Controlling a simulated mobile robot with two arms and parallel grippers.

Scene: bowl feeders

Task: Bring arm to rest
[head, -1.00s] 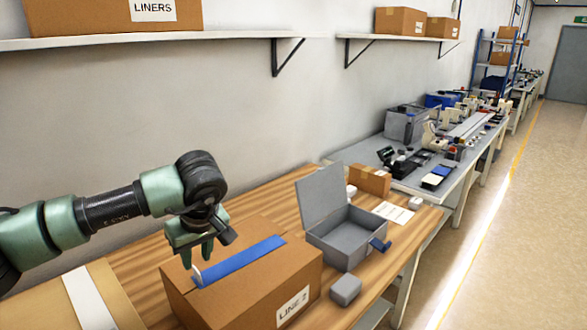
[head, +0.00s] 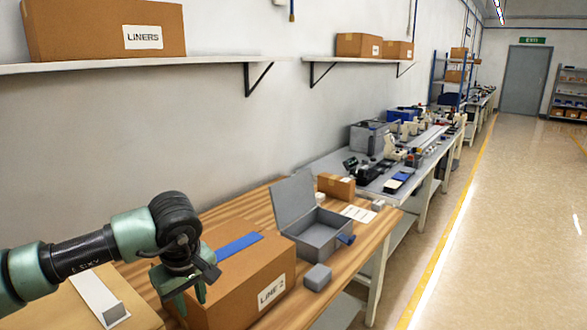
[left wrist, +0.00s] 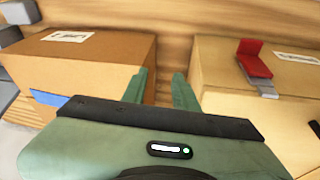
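My left gripper (head: 182,300) hangs fingers down at the left side of the cardboard box marked LINE 2 (head: 240,290). In the left wrist view its two green fingers (left wrist: 159,90) stand apart with nothing between them, so it is open and empty. The LINE 2 box lies left of the fingers there, and a second cardboard box (left wrist: 215,62) lies right of them. A blue strip (head: 239,245) lies on top of the LINE 2 box. My right gripper is not in view.
On the wooden bench (head: 350,262), an open grey box (head: 318,238) and a small grey block (head: 317,277) stand right of the LINE 2 box. A red and grey item (left wrist: 255,66) lies on the second box. A wall shelf (head: 215,66) runs above. The aisle floor (head: 505,240) is clear.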

